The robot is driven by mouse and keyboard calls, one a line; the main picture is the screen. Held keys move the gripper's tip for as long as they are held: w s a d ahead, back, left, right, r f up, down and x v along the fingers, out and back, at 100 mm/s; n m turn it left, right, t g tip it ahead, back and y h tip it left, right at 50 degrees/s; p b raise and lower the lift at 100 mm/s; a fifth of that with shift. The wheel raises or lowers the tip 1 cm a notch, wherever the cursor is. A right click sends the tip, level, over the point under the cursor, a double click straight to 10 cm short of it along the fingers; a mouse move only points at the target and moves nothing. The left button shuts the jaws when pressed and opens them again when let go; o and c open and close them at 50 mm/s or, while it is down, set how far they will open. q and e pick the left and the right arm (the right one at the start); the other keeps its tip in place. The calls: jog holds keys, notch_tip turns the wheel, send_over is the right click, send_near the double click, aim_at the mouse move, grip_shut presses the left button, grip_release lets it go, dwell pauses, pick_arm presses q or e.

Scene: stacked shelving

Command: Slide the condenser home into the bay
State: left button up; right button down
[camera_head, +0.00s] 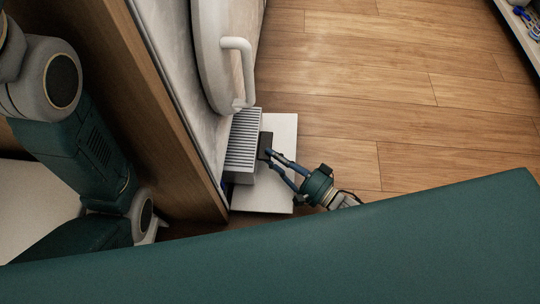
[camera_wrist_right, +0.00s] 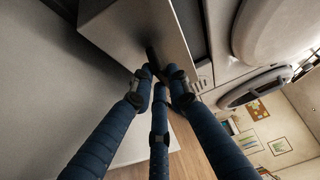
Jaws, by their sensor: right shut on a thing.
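The condenser (camera_head: 242,140) is a grey finned box at the foot of the white appliance. It sticks out of the appliance's lower front in the head view, and its plain grey side shows in the right wrist view (camera_wrist_right: 125,25). A dark handle (camera_head: 265,143) is on its outer end, also seen in the right wrist view (camera_wrist_right: 152,54). My right gripper (camera_head: 273,160) has its blue fingers shut on this handle. The bay's inside is hidden behind the condenser and the door. My left arm shows at the left, but its gripper does not.
A white flap (camera_head: 284,128) lies out under the condenser. The round appliance door (camera_head: 210,50) with its white handle (camera_head: 247,70) is just above. A wooden side panel (camera_head: 150,110) stands at the left. The wooden floor (camera_head: 400,90) to the right is clear.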

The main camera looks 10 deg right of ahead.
jog(key=shift+s+d+r, duration=0.1)
jog(key=shift+s+d, duration=0.05)
jog(key=shift+d, duration=0.45)
jog(key=shift+s+d+r, duration=0.1)
jog(key=shift+s+d, duration=0.05)
jog(key=shift+d, duration=0.45)
jog(key=shift+p, duration=0.35)
dwell(1.1)
